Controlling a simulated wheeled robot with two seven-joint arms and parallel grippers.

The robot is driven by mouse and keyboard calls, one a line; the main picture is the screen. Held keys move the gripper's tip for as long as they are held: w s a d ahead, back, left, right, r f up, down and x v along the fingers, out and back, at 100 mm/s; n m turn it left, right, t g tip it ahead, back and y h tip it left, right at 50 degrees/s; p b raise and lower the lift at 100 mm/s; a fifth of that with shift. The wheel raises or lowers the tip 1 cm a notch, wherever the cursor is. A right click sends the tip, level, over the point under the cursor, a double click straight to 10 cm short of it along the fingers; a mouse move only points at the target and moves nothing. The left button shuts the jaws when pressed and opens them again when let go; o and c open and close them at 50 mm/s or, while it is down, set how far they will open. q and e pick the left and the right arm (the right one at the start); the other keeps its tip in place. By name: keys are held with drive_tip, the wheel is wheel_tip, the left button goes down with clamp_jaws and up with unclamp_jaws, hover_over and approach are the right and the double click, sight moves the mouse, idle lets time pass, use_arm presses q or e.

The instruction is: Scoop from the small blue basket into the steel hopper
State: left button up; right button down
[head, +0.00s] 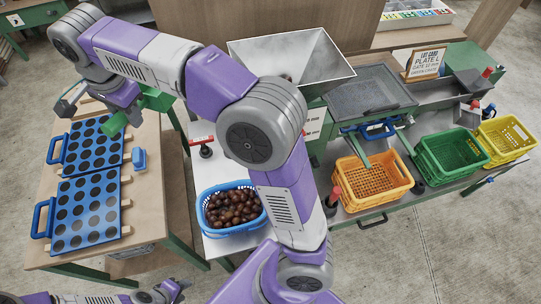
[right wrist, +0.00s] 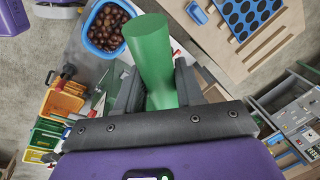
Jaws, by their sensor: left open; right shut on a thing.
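The small blue basket (head: 236,230) holds many brown chestnuts (head: 233,207) on the light bench; it also shows at the top of the right wrist view (right wrist: 91,42). The steel hopper (head: 318,55) stands behind my right arm at the back, partly hidden by it. My right gripper (head: 135,108) is above the blue hole plates, left of the basket. It is shut on a green cylinder (right wrist: 150,50), whose ends also show in the head view (head: 115,123). I cannot tell whether a scoop is joined to it. My left gripper (head: 172,290) is open and empty low at the bottom edge.
Two blue hole plates (head: 85,212) lie on the wooden table at left. Orange (head: 375,190), green (head: 450,152) and yellow (head: 505,140) crates stand in a row at right. A sign (head: 425,63) stands at the back. My right arm spans the middle.

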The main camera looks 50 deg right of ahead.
drive_tip(key=s+d+f+n+g+y+p, duration=0.3)
drive_tip(key=d+f+n+g, duration=0.3)
drive_tip(key=d+f+n, duration=0.95)
drive_tip(key=s+d+f+n+g+h+p, duration=0.1)
drive_tip(key=s+d+f+n+h, duration=0.3)
drive_tip(key=s+d+f, duration=0.2)
drive_tip(key=s+d+f+n+g+h+p, duration=0.1)
drive_tip(key=s+d+f+n+h, duration=0.3)
drive_tip(key=s+f, duration=0.6)
drive_tip(key=shift+s+d+n+g+p, duration=0.35)
drive_tip(key=shift+s+d+p, duration=0.35)
drive_tip(key=shift+s+d, duration=0.3)
